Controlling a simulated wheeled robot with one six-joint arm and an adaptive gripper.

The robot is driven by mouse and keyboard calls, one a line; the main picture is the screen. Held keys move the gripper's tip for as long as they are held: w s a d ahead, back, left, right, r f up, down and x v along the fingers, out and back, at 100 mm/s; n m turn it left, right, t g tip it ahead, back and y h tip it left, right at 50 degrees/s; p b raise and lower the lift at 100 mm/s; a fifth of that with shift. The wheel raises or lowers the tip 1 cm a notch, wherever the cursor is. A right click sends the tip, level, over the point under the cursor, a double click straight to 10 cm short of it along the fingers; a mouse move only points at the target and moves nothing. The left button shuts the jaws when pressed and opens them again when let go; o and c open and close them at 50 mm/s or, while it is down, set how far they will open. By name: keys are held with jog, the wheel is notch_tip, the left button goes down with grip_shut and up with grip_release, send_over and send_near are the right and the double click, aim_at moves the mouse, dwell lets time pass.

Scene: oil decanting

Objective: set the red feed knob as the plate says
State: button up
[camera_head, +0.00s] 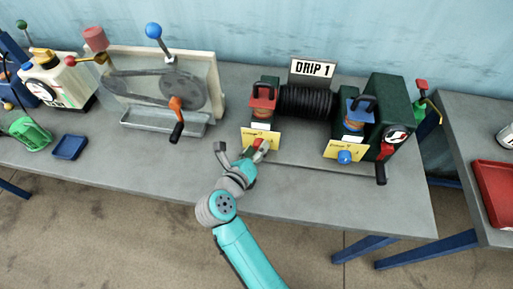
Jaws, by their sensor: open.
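A white plate reading "DRIP 1" (312,69) stands behind a black ribbed cylinder. The red feed knob (263,144) sits low on a yellow card (257,134) on the left unit, below a red-topped cup. My gripper (238,151) is open just left of and in front of this knob. One finger is out to the left and the other is close beside the knob; I cannot tell whether they touch. The gripper partly hides the knob, and its pointer setting is too small to read.
A blue knob (345,157) sits on the right unit, beside a green housing (386,105) with a red-and-black crank. A belt machine (160,85) with a grey trough stands to the left. The grey bench (330,195) is clear along its front.

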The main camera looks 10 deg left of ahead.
jog(key=shift+w+f, duration=0.1)
jog(key=shift+w, duration=0.15)
jog(key=c, duration=0.9)
jog(key=shift+o, duration=0.2)
jog(key=shift+d, duration=0.1)
jog(key=shift+d+m+y, duration=0.15)
jog(key=shift+m+y, duration=1.25)
jog(key=shift+m, duration=0.6)
